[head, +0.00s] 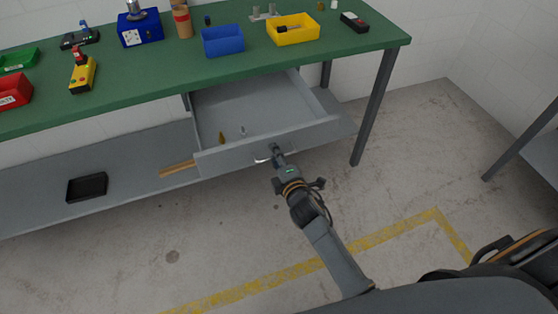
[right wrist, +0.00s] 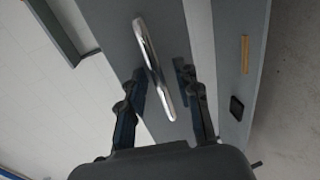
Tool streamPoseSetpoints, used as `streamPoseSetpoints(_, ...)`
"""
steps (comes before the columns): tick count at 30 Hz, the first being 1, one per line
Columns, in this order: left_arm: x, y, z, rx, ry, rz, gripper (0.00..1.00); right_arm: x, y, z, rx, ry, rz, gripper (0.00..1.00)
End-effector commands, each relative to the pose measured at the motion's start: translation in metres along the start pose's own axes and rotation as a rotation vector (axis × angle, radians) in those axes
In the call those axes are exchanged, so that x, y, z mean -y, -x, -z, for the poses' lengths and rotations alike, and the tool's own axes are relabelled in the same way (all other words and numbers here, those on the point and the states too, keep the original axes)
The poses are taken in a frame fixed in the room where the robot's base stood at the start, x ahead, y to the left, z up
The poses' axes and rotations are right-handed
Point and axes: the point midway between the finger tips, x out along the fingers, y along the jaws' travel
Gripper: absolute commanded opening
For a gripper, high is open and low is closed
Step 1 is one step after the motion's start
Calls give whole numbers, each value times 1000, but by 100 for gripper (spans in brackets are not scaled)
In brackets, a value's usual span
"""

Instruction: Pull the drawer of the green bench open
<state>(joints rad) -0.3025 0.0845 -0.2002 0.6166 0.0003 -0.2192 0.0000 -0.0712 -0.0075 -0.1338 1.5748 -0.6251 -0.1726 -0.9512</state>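The green bench (head: 135,85) has a grey drawer (head: 265,149) that stands pulled well out, with its inside showing. Its metal handle (head: 262,160) is on the drawer front; it also shows in the right wrist view (right wrist: 152,60). My right gripper (head: 277,153) is at the drawer front, by the right part of the handle. In the right wrist view its fingers (right wrist: 161,72) are apart, one on each side of the handle, with gaps visible. My left gripper is not in view.
Small items lie in the drawer. A blue bin (head: 223,41) and a yellow bin (head: 293,30) stand on the bench top. A lower shelf (head: 130,175) holds a black tray (head: 87,187). A bench leg (head: 374,108) stands right of the drawer. The floor in front is clear.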

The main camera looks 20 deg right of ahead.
Motion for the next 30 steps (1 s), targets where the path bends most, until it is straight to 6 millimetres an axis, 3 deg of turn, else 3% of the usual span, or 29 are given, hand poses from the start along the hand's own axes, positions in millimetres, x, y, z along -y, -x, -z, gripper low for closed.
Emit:
streamPoseSetpoints(5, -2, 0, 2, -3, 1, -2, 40, 2, 24, 0, -1, 1, 2, 33)
streamPoseSetpoints(12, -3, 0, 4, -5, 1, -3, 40, 1, 76, 0, -1, -2, 2, 33)
streamPoseSetpoints(18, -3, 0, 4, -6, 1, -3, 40, 1, 107, 0, 0, -1, 1, 33)
streamPoseSetpoints(30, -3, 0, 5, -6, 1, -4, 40, -1, 118, 0, 0, 0, -1, 33)
